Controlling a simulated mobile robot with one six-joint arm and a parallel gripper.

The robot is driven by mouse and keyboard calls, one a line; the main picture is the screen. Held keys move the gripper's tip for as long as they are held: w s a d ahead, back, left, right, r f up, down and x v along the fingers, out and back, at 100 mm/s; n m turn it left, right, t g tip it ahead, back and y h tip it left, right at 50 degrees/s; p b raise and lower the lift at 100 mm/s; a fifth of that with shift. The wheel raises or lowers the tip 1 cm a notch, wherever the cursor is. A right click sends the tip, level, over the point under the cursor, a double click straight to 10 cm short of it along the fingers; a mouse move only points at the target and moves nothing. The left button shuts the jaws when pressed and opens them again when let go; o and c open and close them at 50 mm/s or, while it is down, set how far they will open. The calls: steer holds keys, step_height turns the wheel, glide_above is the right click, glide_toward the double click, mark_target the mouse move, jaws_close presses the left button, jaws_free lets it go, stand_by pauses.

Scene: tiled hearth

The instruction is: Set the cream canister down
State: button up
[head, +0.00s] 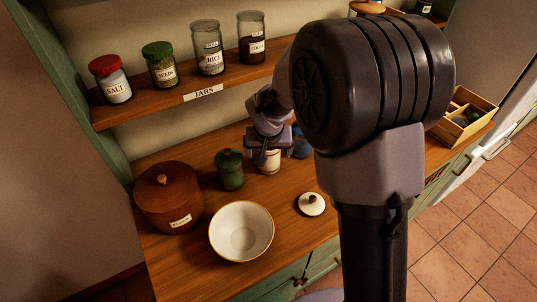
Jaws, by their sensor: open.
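The cream canister (267,161) stands upright on the wooden counter (270,213), between a green canister and a blue one. My gripper (266,156) is directly above it, with its fingers down around the canister's upper part. The gripper is open. The canister's top is hidden behind the gripper. Whether the fingers touch its sides cannot be told. A cream lid with a dark knob (312,203) lies on the counter to the front right.
The green canister (230,169) stands close on the left, the blue canister (301,141) close on the right. A white bowl (241,231) and a round wooden box (168,197) stand at front left. The jar shelf (187,91) overhangs behind. A wooden tray (466,115) is at right.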

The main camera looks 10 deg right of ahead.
steer(key=s+r+m+y, duration=0.1)
steer(key=s+r+m, duration=0.1)
steer(key=s+r, duration=1.3)
steer(key=s+a+r+t+y, duration=0.1)
steer(key=s+a+y, duration=0.1)
steer(key=s, duration=1.1)
steer(key=shift+s+a+r, duration=0.15)
steer(key=shift+s+r, duration=0.2)
steer(key=shift+f, duration=0.1)
